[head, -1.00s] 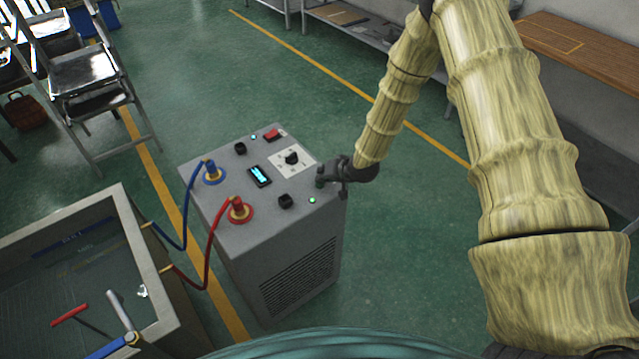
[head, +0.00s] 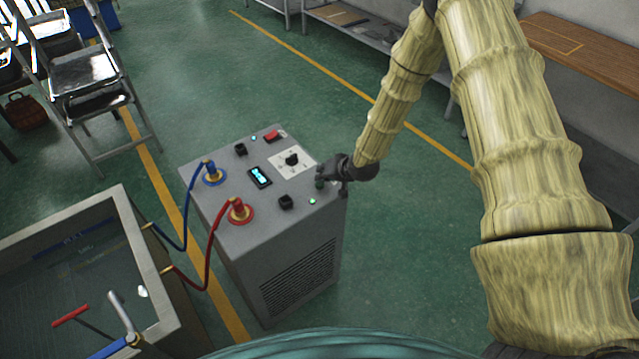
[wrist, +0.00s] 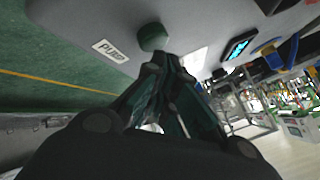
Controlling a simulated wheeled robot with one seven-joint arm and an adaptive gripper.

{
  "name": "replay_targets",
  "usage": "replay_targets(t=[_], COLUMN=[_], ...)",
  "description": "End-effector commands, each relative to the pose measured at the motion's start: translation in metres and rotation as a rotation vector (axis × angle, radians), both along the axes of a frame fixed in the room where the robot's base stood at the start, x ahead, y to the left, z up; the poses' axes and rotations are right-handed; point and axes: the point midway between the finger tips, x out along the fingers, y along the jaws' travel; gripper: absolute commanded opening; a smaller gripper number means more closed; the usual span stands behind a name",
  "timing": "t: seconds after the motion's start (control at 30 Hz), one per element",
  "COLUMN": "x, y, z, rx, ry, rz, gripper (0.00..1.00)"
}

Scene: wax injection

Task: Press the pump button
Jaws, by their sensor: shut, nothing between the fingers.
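The grey control box (head: 288,248) stands on the floor at the middle of the head view. A green pump button (wrist: 153,37) shows in the wrist view on the box's top panel, beside a white label (wrist: 111,51) that reads PUMP. In the head view the button sits at the panel's right edge, mostly behind my gripper (head: 321,180). My gripper is shut and empty. In the wrist view its fingertips (wrist: 165,58) are right at the button's lower edge; I cannot tell whether they touch it.
The panel also carries a dial (head: 292,159), a small lit display (head: 260,176), a red switch (head: 272,136) and a black knob (head: 286,202). Blue (head: 186,222) and red (head: 207,262) hoses run to an open tank (head: 128,215) at left. Green floor is free to the right.

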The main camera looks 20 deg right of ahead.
Motion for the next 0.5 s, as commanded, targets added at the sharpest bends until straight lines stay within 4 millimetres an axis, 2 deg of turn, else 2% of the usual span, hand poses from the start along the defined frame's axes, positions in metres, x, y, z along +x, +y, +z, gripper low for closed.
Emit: replay_targets(t=[0.5], x=[0.000], y=[0.000], z=[0.040], rx=[0.001], ry=[-0.001], rz=[0.000], gripper=[0.00])
